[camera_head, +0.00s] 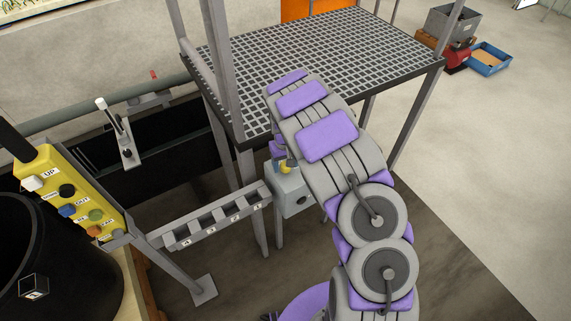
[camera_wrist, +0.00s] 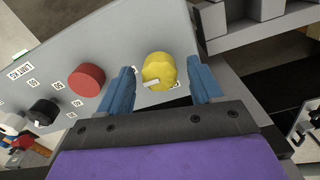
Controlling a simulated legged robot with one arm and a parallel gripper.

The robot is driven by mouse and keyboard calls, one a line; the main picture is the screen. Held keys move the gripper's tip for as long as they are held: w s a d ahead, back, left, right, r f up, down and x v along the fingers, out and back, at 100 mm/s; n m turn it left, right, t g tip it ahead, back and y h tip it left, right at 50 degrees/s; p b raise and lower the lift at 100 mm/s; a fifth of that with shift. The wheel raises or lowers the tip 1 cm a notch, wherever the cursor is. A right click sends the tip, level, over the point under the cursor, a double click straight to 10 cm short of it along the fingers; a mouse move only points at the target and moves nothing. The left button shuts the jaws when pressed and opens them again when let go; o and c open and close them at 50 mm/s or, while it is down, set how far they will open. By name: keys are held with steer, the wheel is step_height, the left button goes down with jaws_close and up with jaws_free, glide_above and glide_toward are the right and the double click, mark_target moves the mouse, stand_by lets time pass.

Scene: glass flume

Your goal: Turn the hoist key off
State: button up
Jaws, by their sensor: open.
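A round yellow knob (camera_wrist: 158,68) with a pale pointer bar near its lower edge sits on a grey panel (camera_wrist: 150,30) in the wrist view. My gripper (camera_wrist: 161,66) is open, with one blue finger on each side of the knob; I cannot tell whether either touches it. A small label by the knob is mostly hidden and unreadable. In the head view, the yellow knob (camera_head: 286,168) shows on top of a grey box (camera_head: 291,196) on a post, under my arm's end; my fingers are largely hidden there. No separate key is discernible.
A red knob (camera_wrist: 86,79) and a black knob (camera_wrist: 43,112) lie left of my fingers. A slotted rail (camera_head: 215,215) adjoins the box. A yellow pendant (camera_head: 75,195) with several buttons stands left. A grated platform (camera_head: 320,60) stands behind my arm.

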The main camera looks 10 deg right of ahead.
steer(key=shift+f, duration=0.1)
steer(key=shift+c, duration=0.5)
steer(key=c, duration=0.9)
steer(key=shift+c, duration=0.2)
steer(key=m+p, duration=0.1)
steer(key=m, duration=0.2)
steer(key=shift+s+m+p, duration=0.1)
steer(key=shift+m+p, duration=0.25)
steer(key=shift+m, duration=0.05)
steer(key=m+p, duration=0.1)
steer(key=m, duration=0.4)
steer(key=shift+m, duration=0.3)
steer(key=m, duration=0.4)
steer(key=shift+w+m, duration=0.2)
steer(key=shift+m, duration=2.1)
